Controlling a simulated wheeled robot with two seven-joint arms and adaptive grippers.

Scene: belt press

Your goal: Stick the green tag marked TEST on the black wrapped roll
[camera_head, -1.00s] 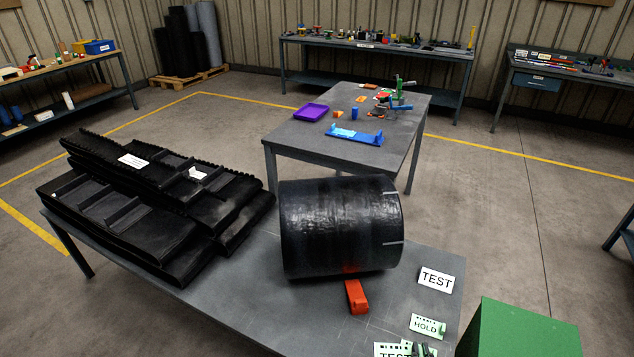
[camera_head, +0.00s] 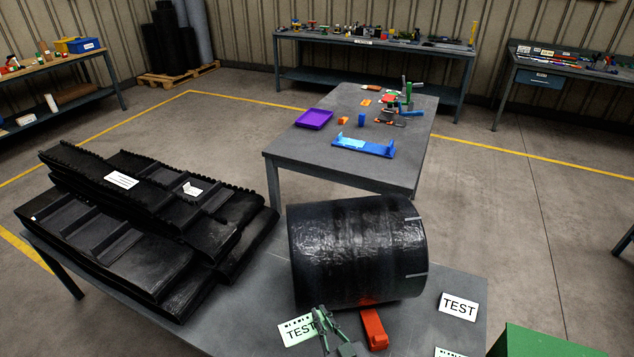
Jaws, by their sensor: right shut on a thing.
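The black wrapped roll (camera_head: 355,250) lies on its side on the near grey table (camera_head: 240,300), with an orange block (camera_head: 374,330) at its near side. My left gripper is not in view.
A white TEST card (camera_head: 459,307) lies right of the roll. Another pale tag (camera_head: 448,353) is cut off at the bottom edge, beside a green box (camera_head: 540,343). Black ribbed belts (camera_head: 150,220) are stacked at the left. A second table (camera_head: 310,155) stands behind.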

